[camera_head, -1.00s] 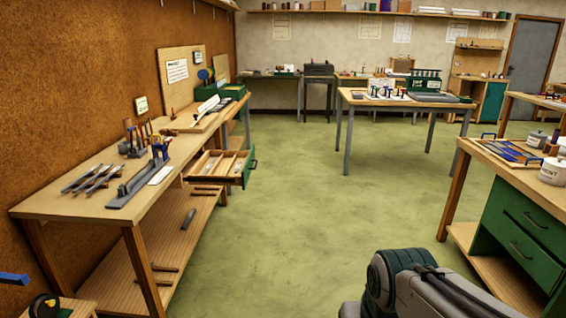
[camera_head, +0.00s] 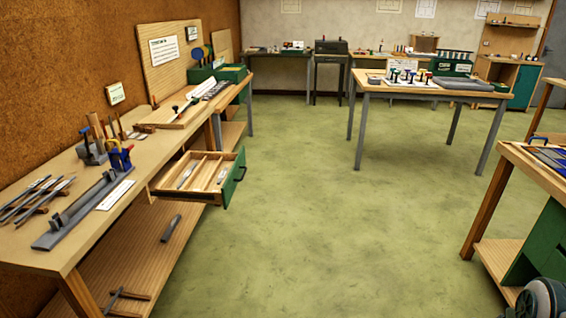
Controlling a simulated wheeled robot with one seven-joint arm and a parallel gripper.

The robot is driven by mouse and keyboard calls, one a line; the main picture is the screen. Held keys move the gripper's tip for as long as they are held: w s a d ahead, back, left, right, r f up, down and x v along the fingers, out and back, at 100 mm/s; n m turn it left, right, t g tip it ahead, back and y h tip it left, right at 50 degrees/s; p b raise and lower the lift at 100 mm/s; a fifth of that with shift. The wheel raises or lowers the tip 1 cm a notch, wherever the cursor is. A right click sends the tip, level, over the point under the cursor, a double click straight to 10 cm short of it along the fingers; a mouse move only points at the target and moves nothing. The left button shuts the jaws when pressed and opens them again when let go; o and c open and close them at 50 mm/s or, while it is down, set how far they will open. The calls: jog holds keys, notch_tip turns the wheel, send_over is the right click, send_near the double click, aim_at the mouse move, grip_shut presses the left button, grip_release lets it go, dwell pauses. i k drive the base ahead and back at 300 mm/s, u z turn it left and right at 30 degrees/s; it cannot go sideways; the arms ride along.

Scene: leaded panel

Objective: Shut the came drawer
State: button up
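The came drawer (camera_head: 233,184) is open, pulled out to the right from under the left workbench (camera_head: 50,250). It has a green front with a dark handle (camera_head: 240,173). Inside are wooden dividers and a few pale strips.
Green floor (camera_head: 330,230) lies clear ahead and right of the drawer. A worktable (camera_head: 400,90) stands at the back right, and another bench (camera_head: 535,165) at the right edge. Tools and a grey fixture (camera_head: 85,212) lie on the left bench. A lower shelf (camera_head: 150,262) holds loose tools.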

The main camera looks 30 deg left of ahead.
aim_at(200, 186)
jog(key=u, duration=0.5)
jog(key=i, duration=0.9)
jog(key=u, duration=1)
jog(key=i, duration=0.25)
jog(key=u, duration=0.15)
jog(key=k, duration=0.6)
jog(key=z, duration=0.45)
jog(key=i, duration=1.4)
jog(key=u, duration=0.2)
